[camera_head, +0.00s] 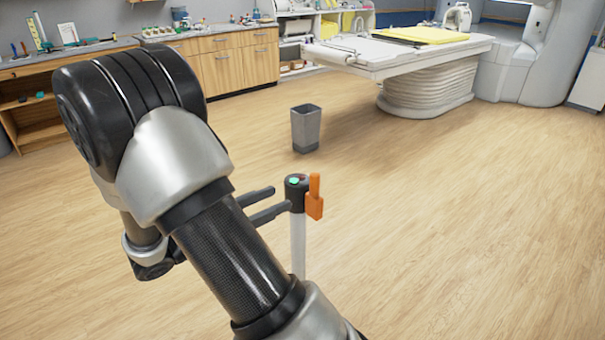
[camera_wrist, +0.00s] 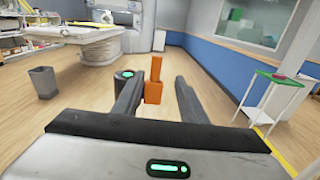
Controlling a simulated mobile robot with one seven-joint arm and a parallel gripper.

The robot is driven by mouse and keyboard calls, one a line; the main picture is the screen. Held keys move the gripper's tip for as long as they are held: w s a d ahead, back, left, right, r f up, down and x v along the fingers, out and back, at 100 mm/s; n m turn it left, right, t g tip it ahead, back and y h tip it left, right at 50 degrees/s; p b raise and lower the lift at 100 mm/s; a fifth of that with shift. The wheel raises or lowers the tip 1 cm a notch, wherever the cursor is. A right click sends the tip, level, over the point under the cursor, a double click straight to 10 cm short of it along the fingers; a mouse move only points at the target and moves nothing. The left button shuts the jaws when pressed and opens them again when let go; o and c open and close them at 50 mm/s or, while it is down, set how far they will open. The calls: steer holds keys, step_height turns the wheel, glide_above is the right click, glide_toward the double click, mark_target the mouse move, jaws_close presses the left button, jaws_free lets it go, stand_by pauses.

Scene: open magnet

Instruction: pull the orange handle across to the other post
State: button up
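The orange handle (camera_head: 314,197) is upright at the right side of a pale post (camera_head: 298,245) with a dark cap. The cap has a green light on top. My gripper (camera_head: 281,198) comes from the left, its fingertips close to the cap and short of the handle. In the wrist view the fingers of my gripper (camera_wrist: 158,80) are spread and empty. The handle (camera_wrist: 154,80) shows in the gap between them, seemingly just beyond the tips. The cap (camera_wrist: 125,74) is partly hidden behind the left finger. I cannot make out a second post in either view.
A grey bin (camera_head: 306,130) stands on the floor beyond the post. A scanner bed (camera_head: 395,50) is at the back, with wooden cabinets (camera_head: 225,62) to the left. A white stand with a green top (camera_wrist: 280,80) is at the wrist view's right. Floor right of the post is clear.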

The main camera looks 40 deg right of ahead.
mark_target(314, 196)
steer(key=w+d+b, duration=0.1)
steer(key=w+d, duration=0.1)
steer(key=d, duration=1.5)
steer(key=shift+f, duration=0.2)
jaws_close()
